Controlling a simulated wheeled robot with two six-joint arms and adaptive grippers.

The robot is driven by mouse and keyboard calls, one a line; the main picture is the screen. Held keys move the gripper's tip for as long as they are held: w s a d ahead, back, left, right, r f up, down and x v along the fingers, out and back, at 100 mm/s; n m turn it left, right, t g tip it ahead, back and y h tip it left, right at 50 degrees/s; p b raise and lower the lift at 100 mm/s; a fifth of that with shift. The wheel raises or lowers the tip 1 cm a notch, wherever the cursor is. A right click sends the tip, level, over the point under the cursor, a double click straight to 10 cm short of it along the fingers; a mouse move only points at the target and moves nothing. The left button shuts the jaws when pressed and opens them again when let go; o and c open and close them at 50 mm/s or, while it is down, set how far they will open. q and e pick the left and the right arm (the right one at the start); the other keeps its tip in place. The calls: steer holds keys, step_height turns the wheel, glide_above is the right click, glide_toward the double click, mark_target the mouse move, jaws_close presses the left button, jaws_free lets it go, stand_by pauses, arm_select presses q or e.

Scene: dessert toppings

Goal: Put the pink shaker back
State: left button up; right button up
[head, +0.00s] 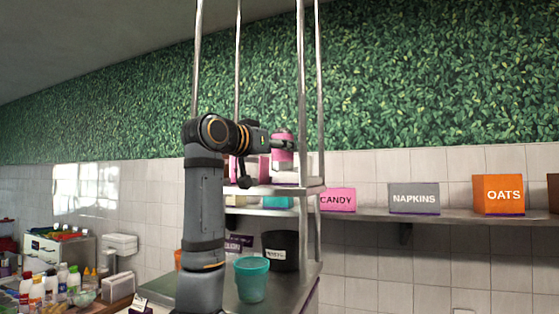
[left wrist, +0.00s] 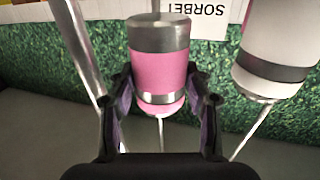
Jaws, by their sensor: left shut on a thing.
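The pink shaker (head: 282,157) is at the upper shelf (head: 262,191) of the metal rack in the head view. My left arm reaches it from the left, and the left gripper (head: 286,143) is at its upper part. In the left wrist view the pink shaker (left wrist: 158,75) with its grey metal bands sits between the two fingers of the left gripper (left wrist: 160,108), which is shut on it. I cannot tell whether its base touches the shelf. My right gripper is in neither view.
A white shaker (left wrist: 272,50) with a dark band stands close beside the pink one. A SORBET label (left wrist: 195,15) is behind them. Rack posts (head: 301,90) flank the shelf. A teal cup (head: 251,279) and black container (head: 281,250) stand below.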

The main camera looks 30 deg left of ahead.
mark_target(274, 164)
arm_select(q)
steer(key=f, duration=0.2)
steer(key=w+f+p, duration=0.1)
steer(key=shift+a+f, duration=0.25)
steer(key=shift+a, duration=0.05)
steer(key=shift+a+f, duration=0.25)
steer(key=shift+s, duration=0.1)
steer(key=shift+d, duration=0.25)
steer(key=o, duration=0.8)
steer(key=shift+d, duration=0.15)
steer(key=shift+c, duration=0.2)
steer(key=shift+o, duration=2.2)
steer(key=shift+a+f, duration=0.1)
steer(key=shift+a, duration=0.15)
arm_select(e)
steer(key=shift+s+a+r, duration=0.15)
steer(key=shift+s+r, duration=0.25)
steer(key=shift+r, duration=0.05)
